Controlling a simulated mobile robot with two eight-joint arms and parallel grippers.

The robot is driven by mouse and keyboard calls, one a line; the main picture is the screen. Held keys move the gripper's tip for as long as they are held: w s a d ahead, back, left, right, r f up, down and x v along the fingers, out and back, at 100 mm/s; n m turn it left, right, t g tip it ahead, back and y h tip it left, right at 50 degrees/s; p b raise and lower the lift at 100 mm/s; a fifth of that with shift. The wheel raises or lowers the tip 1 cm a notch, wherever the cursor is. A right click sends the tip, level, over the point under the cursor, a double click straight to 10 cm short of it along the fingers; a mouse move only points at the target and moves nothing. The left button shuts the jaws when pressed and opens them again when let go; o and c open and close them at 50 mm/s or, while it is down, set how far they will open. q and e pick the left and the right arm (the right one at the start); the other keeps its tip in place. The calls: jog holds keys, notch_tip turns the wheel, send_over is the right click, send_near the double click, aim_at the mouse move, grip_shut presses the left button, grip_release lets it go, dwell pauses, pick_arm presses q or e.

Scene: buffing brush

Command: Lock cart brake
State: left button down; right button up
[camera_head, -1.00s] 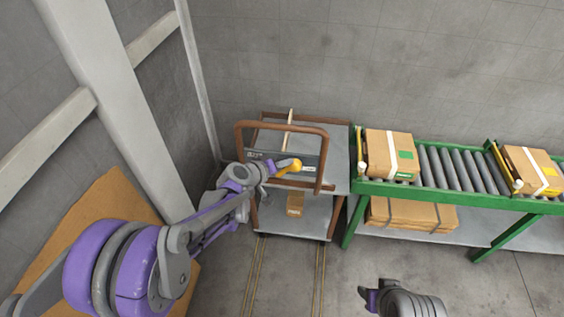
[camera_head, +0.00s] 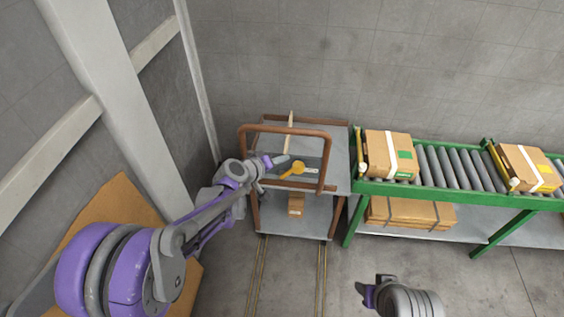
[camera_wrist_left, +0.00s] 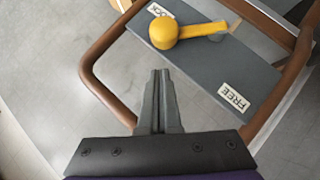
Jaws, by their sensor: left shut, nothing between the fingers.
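The cart (camera_head: 334,150) has a brown tubular handle frame and two grey shelves. A yellow brake lever with a round knob (camera_head: 298,167) sits on a dark panel by the handle. In the left wrist view the yellow knob (camera_wrist_left: 164,33) is at the panel's left part, its arm reaching right. A LOCK label (camera_wrist_left: 157,10) is partly hidden behind the knob; a FREE label (camera_wrist_left: 234,97) is at the panel's lower right. My left gripper (camera_head: 284,160) is shut and empty, close to the knob; the wrist view shows its fingertips (camera_wrist_left: 161,72) apart from it. My right gripper (camera_head: 368,292) shows only partly.
A green roller conveyor (camera_head: 455,190) with cardboard boxes (camera_head: 390,154) stands right of the cart. A small box (camera_head: 296,205) is on the lower shelf. Floor rails (camera_head: 321,270) run in front. A wall and pillar are at left.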

pick_arm(q)
jog(key=v, duration=1)
jog(key=shift+d+r, duration=0.15)
jog(key=shift+r, duration=0.2)
pick_arm(e)
jog(key=shift+r, duration=0.3)
pick_arm(q)
jog(key=shift+s, duration=0.1)
jog(key=s+a+m+g+y+p, duration=0.2)
jog(key=s+a+y, duration=0.1)
jog(key=s, duration=1)
jog(key=s+a+r+m+g+y+p, duration=0.1)
jog(key=s+a+g+y+p, duration=0.1)
jog(key=s, duration=1.2)
jog(key=shift+a+m+g+y+p, duration=0.4)
jog(key=shift+a+y+p, duration=0.45)
jog(key=shift+a+y, duration=0.2)
pick_arm(e)
notch_tip(320, 180, up, 6)
jog(key=w, duration=0.1)
jog(key=shift+w+r, duration=0.25)
pick_arm(q)
jog(key=shift+d, duration=0.1)
pick_arm(e)
jog(key=shift+o, duration=0.2)
